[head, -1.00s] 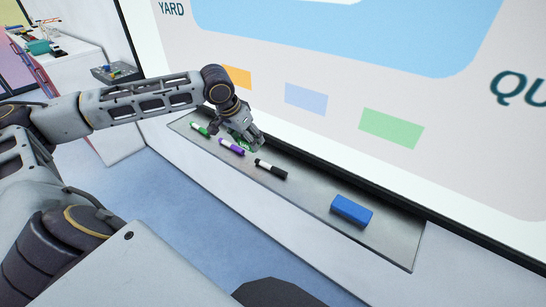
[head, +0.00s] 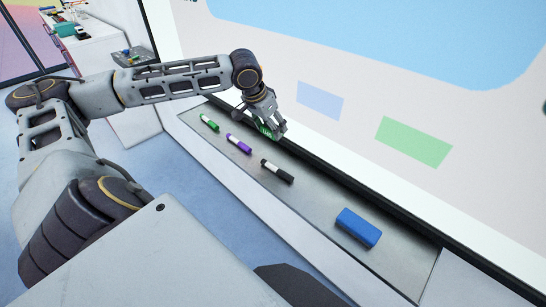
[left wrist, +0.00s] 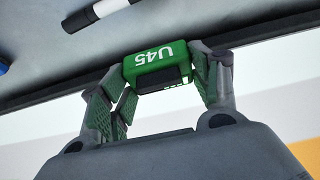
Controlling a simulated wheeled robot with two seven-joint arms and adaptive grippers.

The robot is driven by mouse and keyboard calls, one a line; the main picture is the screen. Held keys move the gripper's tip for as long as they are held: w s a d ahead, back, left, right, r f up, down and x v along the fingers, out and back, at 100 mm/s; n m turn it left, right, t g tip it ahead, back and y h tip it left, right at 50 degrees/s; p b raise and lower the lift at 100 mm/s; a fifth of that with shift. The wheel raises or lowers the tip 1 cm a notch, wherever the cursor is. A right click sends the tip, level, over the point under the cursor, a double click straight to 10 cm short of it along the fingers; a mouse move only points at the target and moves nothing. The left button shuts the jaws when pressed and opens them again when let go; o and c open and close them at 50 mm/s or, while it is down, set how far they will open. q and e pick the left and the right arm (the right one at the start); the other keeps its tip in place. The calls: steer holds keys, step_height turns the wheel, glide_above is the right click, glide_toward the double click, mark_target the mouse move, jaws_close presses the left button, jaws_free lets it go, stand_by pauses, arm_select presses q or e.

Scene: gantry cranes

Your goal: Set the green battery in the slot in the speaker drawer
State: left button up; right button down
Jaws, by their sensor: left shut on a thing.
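My right gripper is not in view.
The grey marker tray (head: 315,205) below the whiteboard holds a green marker (head: 209,123), a purple marker (head: 239,144), a black marker (head: 277,171) and a blue eraser (head: 358,228). A white counter (head: 95,45) with small items stands at the upper left.

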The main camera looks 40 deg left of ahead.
mark_target(269, 136)
arm_select(q)
steer(key=shift+w+f, duration=0.1)
steer(key=shift+f, duration=3.05)
steer(key=shift+f, duration=1.85)
steer(key=shift+f, duration=0.1)
steer(key=o, duration=1.1)
steer(key=shift+o, duration=0.2)
steer(key=v, duration=1.2)
steer(key=shift+c, duration=0.2)
